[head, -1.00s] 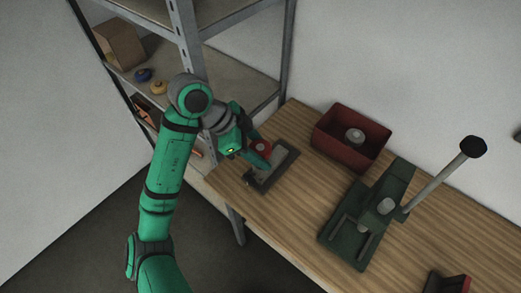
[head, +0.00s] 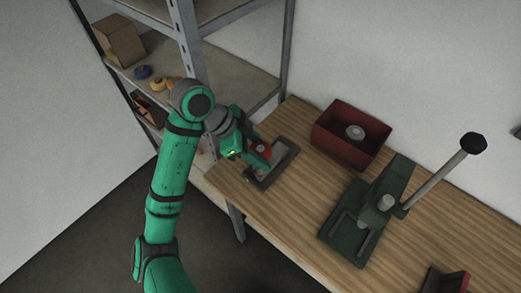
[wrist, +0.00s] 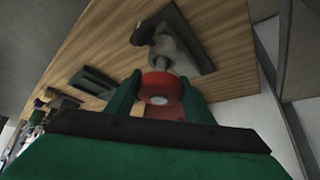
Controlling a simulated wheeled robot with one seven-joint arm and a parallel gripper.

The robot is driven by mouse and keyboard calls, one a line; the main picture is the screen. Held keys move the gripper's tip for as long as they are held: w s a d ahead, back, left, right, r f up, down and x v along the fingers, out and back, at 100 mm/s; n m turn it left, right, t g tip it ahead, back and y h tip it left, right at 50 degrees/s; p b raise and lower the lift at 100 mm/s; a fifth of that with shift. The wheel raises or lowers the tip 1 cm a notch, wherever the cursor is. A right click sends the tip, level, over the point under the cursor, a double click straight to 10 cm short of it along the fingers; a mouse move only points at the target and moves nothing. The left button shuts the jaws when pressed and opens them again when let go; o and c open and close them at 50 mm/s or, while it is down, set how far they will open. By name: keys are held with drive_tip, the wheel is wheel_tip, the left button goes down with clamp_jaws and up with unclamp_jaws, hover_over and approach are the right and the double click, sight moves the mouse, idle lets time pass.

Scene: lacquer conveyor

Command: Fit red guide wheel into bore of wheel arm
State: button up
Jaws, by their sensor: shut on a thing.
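My gripper (wrist: 160,98) is shut on the red guide wheel (wrist: 160,86), a round red disc with a pale centre, held between the two green fingers. In the head view the wheel (head: 262,149) shows as a small red spot at my gripper (head: 254,157), over the left end of the bench. A dark grey fixture plate (head: 285,164) lies there, partly hidden by my gripper. In the wrist view a grey part (wrist: 166,48), perhaps the wheel arm, stands on the dark plate (wrist: 198,55) just beyond the wheel. I cannot see its bore, or whether the wheel touches it.
A red bin (head: 325,142) with a grey round part (head: 355,134) stands behind the plate. A green lever press (head: 348,232) stands to the right. A metal shelf (head: 240,75) adjoins the left end. Bare bench (head: 285,213) lies in front.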

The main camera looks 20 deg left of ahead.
drive_tip(key=shift+f, duration=1)
drive_tip(key=o, duration=1.2)
drive_tip(key=v, duration=1)
drive_tip(key=shift+a+r, duration=0.25)
drive_tip(key=shift+r, duration=0.05)
